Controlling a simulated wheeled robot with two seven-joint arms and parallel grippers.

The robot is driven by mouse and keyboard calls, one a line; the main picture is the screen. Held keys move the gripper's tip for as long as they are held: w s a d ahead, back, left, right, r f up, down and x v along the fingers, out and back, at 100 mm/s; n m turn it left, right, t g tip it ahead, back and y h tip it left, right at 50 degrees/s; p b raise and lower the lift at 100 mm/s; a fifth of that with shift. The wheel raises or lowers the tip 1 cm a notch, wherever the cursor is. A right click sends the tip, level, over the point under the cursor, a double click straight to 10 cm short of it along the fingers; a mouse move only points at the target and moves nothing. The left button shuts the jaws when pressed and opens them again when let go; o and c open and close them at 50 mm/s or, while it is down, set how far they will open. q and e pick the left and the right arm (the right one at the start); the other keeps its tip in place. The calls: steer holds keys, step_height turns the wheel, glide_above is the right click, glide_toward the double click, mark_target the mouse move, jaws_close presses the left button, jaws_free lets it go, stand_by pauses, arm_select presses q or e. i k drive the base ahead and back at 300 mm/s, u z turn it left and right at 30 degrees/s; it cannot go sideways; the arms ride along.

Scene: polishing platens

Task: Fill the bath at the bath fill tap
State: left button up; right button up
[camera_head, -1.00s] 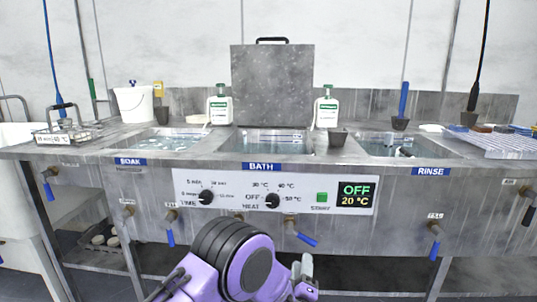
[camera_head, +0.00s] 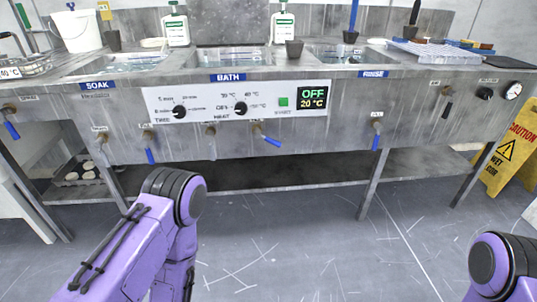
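The bath basin (camera_head: 232,72) is the middle one of three sinks in the steel bench, above the BATH label (camera_head: 228,77). A tap with a blue lever (camera_head: 267,137) sticks out of the bench front below the control panel. Another blue-lever tap (camera_head: 149,150) is further left, with a grey fitting (camera_head: 211,134) between them. The small labels over these taps are too blurred to read, so I cannot tell which is the fill tap. The bath's water level is unclear. My purple arms show at lower left and lower right, but neither gripper is in view.
The control panel (camera_head: 240,102) reads OFF and 20 °C. A blue-lever tap (camera_head: 376,135) is under the RINSE sink. A yellow wet-floor sign (camera_head: 508,150) stands at right. A lower shelf (camera_head: 285,172) runs under the bench. The floor in front is clear.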

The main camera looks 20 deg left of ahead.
mark_target(269, 140)
steer(key=u, duration=0.05)
steer(key=k, duration=0.1)
steer(key=u, duration=1.45)
steer(key=i, duration=0.8)
steer(key=z, duration=1.9)
